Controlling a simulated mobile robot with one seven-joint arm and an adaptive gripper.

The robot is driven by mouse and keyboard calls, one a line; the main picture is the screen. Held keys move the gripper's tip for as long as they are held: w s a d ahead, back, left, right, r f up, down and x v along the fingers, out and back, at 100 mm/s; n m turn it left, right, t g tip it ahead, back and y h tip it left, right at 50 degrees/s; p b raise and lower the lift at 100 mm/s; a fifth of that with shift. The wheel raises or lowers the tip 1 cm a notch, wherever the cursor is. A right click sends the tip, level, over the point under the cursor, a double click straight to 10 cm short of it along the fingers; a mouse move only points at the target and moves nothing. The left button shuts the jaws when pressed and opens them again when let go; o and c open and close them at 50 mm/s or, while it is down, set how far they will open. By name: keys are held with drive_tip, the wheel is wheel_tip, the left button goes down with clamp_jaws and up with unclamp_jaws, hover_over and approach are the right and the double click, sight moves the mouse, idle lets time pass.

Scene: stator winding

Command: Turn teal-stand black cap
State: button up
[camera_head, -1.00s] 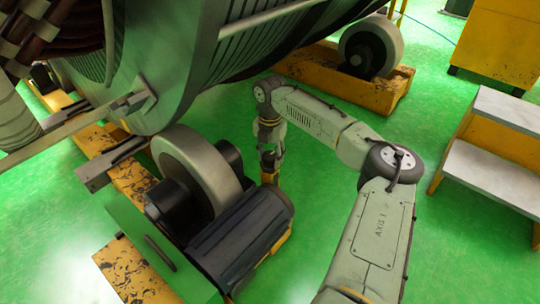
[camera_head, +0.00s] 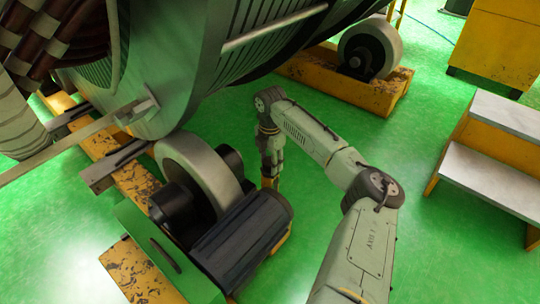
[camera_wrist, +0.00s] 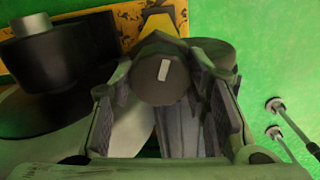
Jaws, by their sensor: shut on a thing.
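In the wrist view a round dark cap (camera_wrist: 150,86) with a white bar mark on its face sits between the two fingers of my gripper (camera_wrist: 165,88). The gripper is shut on this cap, with a grey finger pad at its left and right sides. In the head view my gripper (camera_head: 270,172) points down just behind the black motor (camera_head: 243,238) and right of the roller's hub. Its fingertips and the cap are largely hidden there. The green stand plate (camera_head: 150,245) is at the motor's left.
A grey roller wheel (camera_head: 195,165) stands on a worn yellow beam (camera_head: 135,185) under the large stator drum (camera_head: 165,80). Another roller (camera_head: 370,48) is at the back. Steps (camera_head: 495,150) stand at the right. Green floor is open around my arm.

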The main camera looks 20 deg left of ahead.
drive_tip(key=m+p, duration=0.4)
drive_tip(key=shift+s+r+m, duration=0.1)
drive_tip(key=shift+r+m, duration=0.1)
drive_tip(key=shift+m, duration=0.1)
drive_tip(key=m+p, duration=0.4)
drive_tip(key=shift+m, duration=0.3)
drive_tip(key=m+p, duration=0.3)
drive_tip(key=m, duration=0.1)
drive_tip(key=shift+f+m+p, duration=0.1)
drive_tip(key=shift+m+p, duration=0.2)
drive_tip(key=shift+d+f+m+p, duration=0.15)
drive_tip(key=shift+m+p, duration=1.05)
drive_tip(key=shift+m, duration=0.8)
drive_tip(key=o, duration=1.1)
drive_tip(key=shift+o, duration=0.2)
